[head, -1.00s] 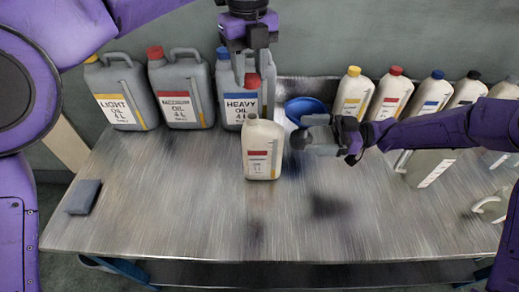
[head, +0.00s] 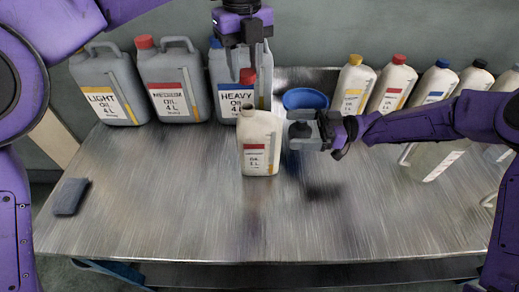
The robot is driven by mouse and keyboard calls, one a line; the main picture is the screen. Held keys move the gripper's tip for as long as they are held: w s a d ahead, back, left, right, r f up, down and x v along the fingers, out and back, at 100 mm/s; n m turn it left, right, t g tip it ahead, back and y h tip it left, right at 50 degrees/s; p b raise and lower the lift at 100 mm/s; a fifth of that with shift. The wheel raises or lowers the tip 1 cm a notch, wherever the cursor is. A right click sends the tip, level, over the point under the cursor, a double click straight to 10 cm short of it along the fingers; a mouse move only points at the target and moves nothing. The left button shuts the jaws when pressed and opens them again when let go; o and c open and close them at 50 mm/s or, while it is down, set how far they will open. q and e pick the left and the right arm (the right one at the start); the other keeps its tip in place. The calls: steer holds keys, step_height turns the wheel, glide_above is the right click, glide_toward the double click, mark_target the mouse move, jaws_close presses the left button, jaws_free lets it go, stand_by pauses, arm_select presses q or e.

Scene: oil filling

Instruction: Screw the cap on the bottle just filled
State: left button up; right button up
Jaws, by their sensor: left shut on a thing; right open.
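The filled bottle is a cream one (head: 261,140) with a red-striped label, standing upright in the middle of the table.
Large grey oil cans (head: 173,85) stand at the back left. A blue funnel (head: 306,98) is behind my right gripper. Several cream bottles (head: 393,90) line the back right. A dark block (head: 70,196) lies at left. The table's front (head: 200,225) is clear.

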mark_target(263, 129)
steer(key=a, duration=0.9)
steer(key=c, duration=1.5)
arm_select(q)
steer(key=shift+f, duration=2.5)
steer(key=shift+f, duration=0.85)
steer(key=shift+f, duration=0.5)
